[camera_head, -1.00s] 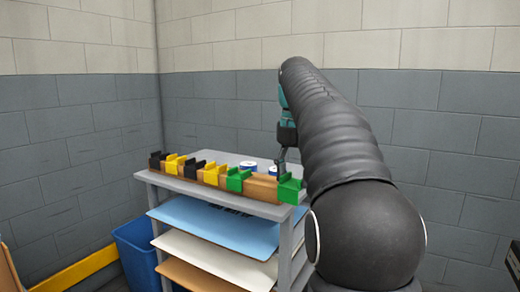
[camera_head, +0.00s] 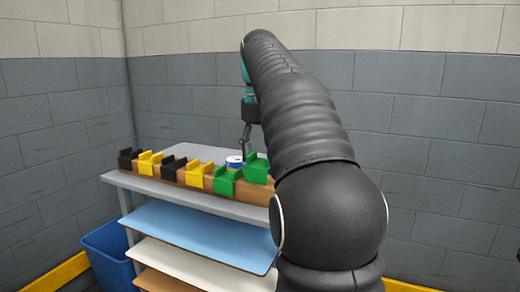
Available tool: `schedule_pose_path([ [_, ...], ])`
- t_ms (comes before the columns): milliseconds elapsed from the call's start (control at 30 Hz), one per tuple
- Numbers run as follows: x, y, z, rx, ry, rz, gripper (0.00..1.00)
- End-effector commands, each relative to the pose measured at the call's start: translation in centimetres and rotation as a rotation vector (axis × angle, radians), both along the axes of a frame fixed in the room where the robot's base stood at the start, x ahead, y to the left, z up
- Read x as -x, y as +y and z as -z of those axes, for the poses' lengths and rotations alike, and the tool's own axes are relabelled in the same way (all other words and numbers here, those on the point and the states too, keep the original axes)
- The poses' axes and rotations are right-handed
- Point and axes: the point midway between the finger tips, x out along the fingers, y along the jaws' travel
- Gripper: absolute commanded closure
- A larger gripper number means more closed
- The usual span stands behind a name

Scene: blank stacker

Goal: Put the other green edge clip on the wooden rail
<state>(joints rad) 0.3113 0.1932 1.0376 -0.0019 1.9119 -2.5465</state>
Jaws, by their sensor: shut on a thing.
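The wooden rail (camera_head: 252,192) lies along the front of the grey table top, its right part hidden behind my arm. One green edge clip (camera_head: 226,182) sits on the rail, right of the yellow and black clips. The other green edge clip (camera_head: 257,169) is just right of it and appears higher, over or slightly behind the rail; I cannot tell whether it touches the rail. My gripper (camera_head: 246,150) reaches down at this clip's left side and is shut on it. The contact is small and partly hidden.
Black clips (camera_head: 128,160) and yellow clips (camera_head: 150,163) alternate along the rail's left part. A white and blue round object (camera_head: 235,161) stands behind the rail. Sheets (camera_head: 200,232) fill the shelves below. A blue bin (camera_head: 108,253) stands at the left.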

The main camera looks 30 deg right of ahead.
Motion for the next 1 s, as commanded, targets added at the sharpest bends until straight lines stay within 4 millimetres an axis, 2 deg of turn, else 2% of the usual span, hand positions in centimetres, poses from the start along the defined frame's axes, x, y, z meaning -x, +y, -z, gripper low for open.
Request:
schedule_pose_path([
  [100, 0.1, 0.0, 1.2, 0.0, 0.001, 0.001, 0.72],
  [500, 0.1, -0.1, 3.9, -0.001, 0.0, 0.002, 0.72],
  [1000, 0.0, -0.2, 4.6, -0.001, 0.0, 0.002, 0.72],
])
